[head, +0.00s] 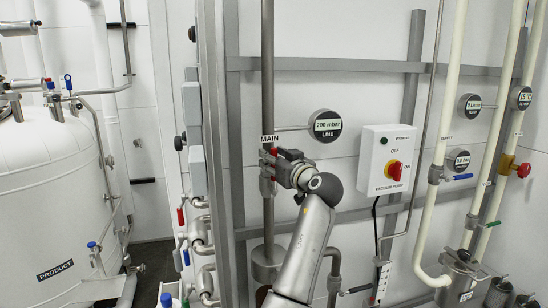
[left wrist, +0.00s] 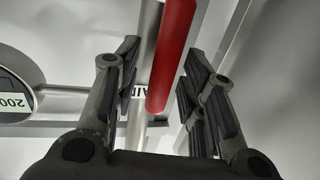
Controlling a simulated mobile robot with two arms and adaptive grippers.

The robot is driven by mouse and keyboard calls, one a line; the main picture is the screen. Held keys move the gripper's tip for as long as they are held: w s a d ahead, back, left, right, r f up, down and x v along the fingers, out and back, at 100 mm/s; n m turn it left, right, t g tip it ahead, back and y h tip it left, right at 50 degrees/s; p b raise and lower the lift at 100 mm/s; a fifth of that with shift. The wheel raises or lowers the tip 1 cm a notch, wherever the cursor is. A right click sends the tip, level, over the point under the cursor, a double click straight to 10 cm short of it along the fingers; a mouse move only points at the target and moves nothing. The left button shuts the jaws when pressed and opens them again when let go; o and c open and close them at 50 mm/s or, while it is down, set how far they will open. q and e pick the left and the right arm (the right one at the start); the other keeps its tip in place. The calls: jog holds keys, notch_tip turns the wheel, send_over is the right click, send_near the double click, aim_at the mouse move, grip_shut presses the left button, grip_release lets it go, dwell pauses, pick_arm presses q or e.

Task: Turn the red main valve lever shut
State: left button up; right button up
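The red main valve lever (left wrist: 172,60) shows large in the left wrist view, running from the top edge down between the fingers of my left gripper (left wrist: 160,75). The fingers stand apart on either side of it, with gaps visible. In the head view my left gripper (head: 281,157) is at the vertical pipe (head: 267,100), just below the MAIN label (head: 269,139). Only a little red of the lever shows there; the gripper and wrist hide most of the valve. My right gripper is in neither view.
A line gauge (head: 325,126) reading 200 mbar is right of the valve. The vacuum pump switch box (head: 387,160) is further right. Grey frame uprights (head: 232,150) stand close on the left. The product tank (head: 50,190) is at far left.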

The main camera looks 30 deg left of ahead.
pick_arm(q)
grip_shut()
jog(key=shift+d, duration=0.1)
dwell(0.3)
jog(key=w+d+f+m+t+b, duration=0.2)
jog(key=w+d+f+m+b, duration=0.1)
jog(key=m, duration=0.7)
jog(key=w+d+f+m+t+b, duration=0.2)
jog(key=f+m+b, duration=0.4)
jog(key=m, duration=0.4)
jog(key=shift+w+d+f+h, duration=0.35)
jog(key=shift+w+d, duration=0.2)
jog(key=shift+w, duration=0.55)
jog(key=shift+f+m, duration=0.15)
jog(key=shift+m, duration=0.15)
